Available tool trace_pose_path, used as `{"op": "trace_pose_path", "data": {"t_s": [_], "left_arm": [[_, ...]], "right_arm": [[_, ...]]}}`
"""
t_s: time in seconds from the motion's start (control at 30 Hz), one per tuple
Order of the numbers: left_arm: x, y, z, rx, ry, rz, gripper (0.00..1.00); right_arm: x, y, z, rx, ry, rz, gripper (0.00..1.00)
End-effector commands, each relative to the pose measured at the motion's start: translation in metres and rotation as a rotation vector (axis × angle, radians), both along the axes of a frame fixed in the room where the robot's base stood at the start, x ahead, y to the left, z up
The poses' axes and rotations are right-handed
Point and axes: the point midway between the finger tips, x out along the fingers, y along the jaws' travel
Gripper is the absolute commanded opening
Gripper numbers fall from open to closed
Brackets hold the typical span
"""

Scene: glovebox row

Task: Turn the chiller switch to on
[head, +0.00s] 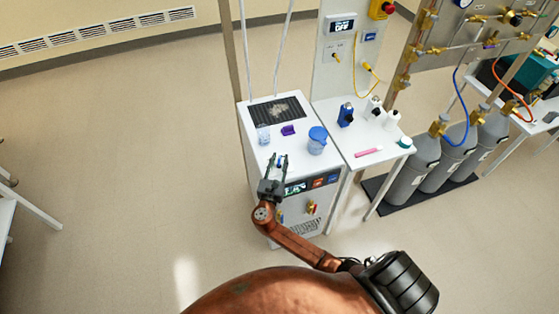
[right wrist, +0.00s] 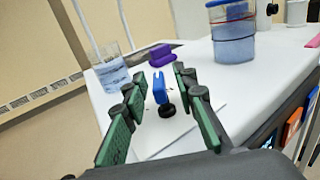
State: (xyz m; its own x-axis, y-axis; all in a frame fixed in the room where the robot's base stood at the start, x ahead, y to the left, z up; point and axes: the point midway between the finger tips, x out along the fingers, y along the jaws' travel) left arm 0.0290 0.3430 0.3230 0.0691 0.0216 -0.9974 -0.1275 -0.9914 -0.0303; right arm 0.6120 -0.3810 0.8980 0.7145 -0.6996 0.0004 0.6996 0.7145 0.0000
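The chiller (head: 258,185) is a white cabinet with a dark grille on top and a lit panel on its front. A small blue lever with a black round base (right wrist: 160,88), apparently the switch, stands on a pale plate on the white top in the right wrist view. My right gripper (head: 278,158) is over the front part of the chiller top. Its fingers (right wrist: 156,84) are open, one on each side of the blue lever, with gaps showing; contact is not visible. My left gripper is not in view.
A glass beaker (head: 263,135), a purple block (head: 288,130) and a blue-lidded container (head: 317,141) stand on the chiller top. A side table (head: 378,160) holds bottles and a pink item. A wall display (head: 342,26) reads OFF. Grey cylinders (head: 412,170) stand right.

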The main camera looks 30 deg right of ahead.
Motion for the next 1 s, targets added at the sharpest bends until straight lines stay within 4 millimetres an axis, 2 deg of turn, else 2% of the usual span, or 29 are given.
{"op": "trace_pose_path", "data": {"t_s": [0.17,0.4,0.6,0.8,1.0], "left_arm": [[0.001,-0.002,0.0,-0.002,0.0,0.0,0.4],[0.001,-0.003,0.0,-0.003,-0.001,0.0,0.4],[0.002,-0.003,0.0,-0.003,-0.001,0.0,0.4],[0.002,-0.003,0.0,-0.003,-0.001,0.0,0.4],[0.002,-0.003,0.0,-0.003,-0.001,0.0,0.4]], "right_arm": [[-0.015,0.015,-0.002,0.003,0.001,0.001,0.26],[-0.051,0.05,-0.002,0.004,0.002,0.001,0.26],[-0.074,0.073,-0.001,0.001,0.001,0.001,0.26],[-0.084,0.083,0.0,0.001,-0.001,0.0,0.26],[-0.085,0.083,0.0,0.0,0.0,0.0,0.26]]}}
